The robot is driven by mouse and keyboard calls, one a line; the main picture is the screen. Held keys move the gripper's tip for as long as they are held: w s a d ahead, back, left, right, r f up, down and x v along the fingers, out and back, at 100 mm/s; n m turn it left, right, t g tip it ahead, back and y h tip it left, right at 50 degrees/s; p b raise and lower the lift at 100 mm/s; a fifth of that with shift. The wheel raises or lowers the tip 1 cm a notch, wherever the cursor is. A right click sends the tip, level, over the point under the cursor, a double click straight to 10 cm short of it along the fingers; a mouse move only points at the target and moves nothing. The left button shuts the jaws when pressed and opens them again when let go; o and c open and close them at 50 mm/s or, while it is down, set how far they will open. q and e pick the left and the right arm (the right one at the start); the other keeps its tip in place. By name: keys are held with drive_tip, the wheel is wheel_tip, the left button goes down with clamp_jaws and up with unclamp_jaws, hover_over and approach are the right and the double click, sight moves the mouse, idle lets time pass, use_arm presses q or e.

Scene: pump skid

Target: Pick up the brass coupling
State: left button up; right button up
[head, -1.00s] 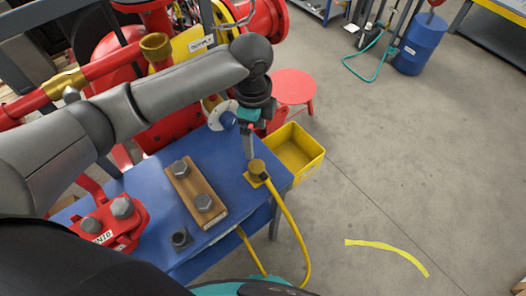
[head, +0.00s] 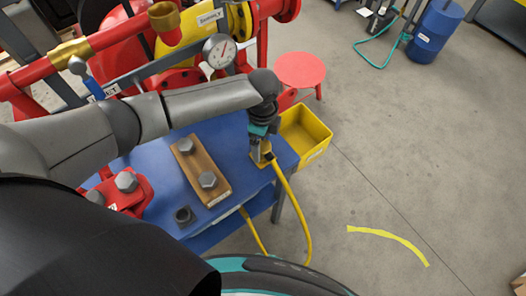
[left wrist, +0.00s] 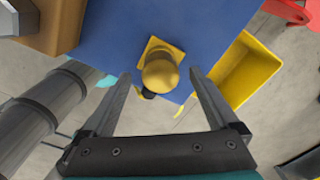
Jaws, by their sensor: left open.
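The brass coupling (left wrist: 160,74) stands on a yellow square patch near the corner of the blue bench (left wrist: 203,25). In the head view the coupling (head: 266,157) is mostly hidden by my left gripper (head: 262,150). A yellow hose (head: 295,210) runs from beside it down past the bench edge. In the left wrist view my left gripper (left wrist: 160,85) is open, with one finger on each side of the coupling in the picture. I see no contact between the fingers and the coupling. My right gripper is not in view.
A wooden block with bolts (head: 203,172) lies left of the coupling. A yellow bin (head: 303,135) sits beside the bench corner. A pressure gauge (head: 219,50) and red pipework (head: 105,48) stand behind my left arm. The floor at right is mostly clear.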

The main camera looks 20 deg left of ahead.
use_arm(q)
wheel_tip(320, 180, down, 2)
drive_tip(key=shift+f, duration=0.1)
clamp_jaws()
idle(0.8)
